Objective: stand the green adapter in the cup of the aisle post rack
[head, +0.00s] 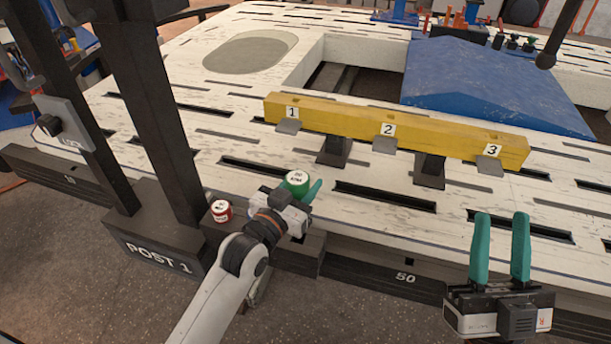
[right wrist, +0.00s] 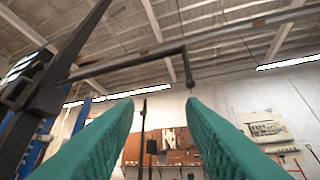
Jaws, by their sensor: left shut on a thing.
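The green adapter (head: 297,179), with a white label on its top, is at the tip of my left gripper (head: 303,189). The left gripper is shut on it and holds it upright by the near edge of the bench. A dark rack (head: 308,250) sticks out beside the foot of the post, below my left gripper. My left wrist and arm cover much of the rack, and I cannot make out its empty cup. My right gripper (head: 502,220) is open and empty at the front right. Its two green fingers stand apart in the right wrist view (right wrist: 162,110).
A red adapter (head: 221,211) with a white top stands at the rack's left end. The dark post (head: 160,120) marked POST 1 rises close to my left arm. A yellow beam (head: 340,122) numbered 1 to 3 and a blue sloped block (head: 490,85) lie further back.

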